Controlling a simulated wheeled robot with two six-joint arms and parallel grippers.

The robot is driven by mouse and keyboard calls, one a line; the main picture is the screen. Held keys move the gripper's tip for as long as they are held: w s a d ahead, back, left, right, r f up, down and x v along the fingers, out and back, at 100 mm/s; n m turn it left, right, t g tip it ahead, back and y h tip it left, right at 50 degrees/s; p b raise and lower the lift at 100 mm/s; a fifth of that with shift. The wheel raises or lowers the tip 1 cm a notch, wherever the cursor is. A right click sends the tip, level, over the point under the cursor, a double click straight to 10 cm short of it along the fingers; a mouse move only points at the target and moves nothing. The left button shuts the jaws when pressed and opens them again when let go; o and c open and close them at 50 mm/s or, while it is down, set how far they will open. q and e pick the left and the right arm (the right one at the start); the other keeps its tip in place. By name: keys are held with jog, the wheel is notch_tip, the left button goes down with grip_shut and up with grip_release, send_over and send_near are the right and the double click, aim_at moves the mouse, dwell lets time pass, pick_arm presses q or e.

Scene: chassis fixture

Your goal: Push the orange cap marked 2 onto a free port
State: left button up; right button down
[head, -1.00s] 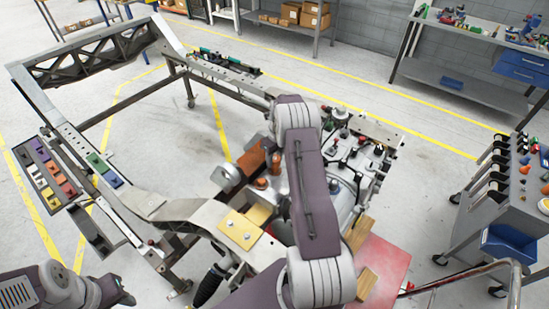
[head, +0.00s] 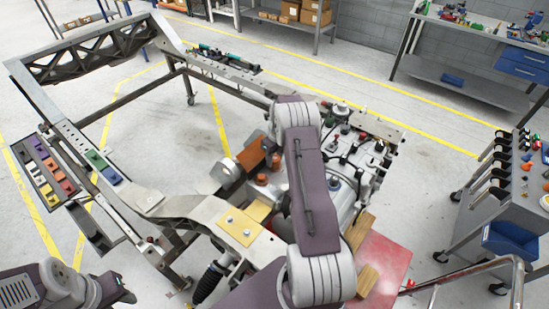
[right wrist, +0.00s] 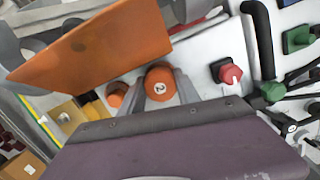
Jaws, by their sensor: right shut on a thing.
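The orange cap marked 2 (right wrist: 160,82) shows in the right wrist view with its number facing the camera. My right gripper (right wrist: 162,96) is shut on it, with a grey finger on each side. A second orange cap (right wrist: 117,95) stands left of it, partly hidden. Two orange caps, one upper (head: 276,160) and one lower (head: 262,179), show in the head view beside my right arm; I cannot tell which is marked 2. My right arm hides the right gripper there. The surface under the held cap is hidden, and I cannot make out a free port.
An orange panel (right wrist: 95,48) is close on the left in the wrist view. A red cap (right wrist: 232,73), a green cap (right wrist: 298,38) and a black hose (right wrist: 262,35) are on the right. A yellow plate (head: 240,224) lies left of my arm. A tray of coloured parts (head: 45,168) is far left.

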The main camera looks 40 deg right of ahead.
jog(key=shift+s+f+b, duration=0.1)
jog(key=shift+f+b, duration=0.25)
jog(key=shift+f, duration=0.2)
jog(key=c, duration=0.8)
grip_release()
jog(key=shift+r, duration=0.1)
notch_tip(320, 180, up, 6)
jog(key=p, duration=0.5)
jog(key=shift+r, duration=0.1)
jog(key=shift+f, duration=0.2)
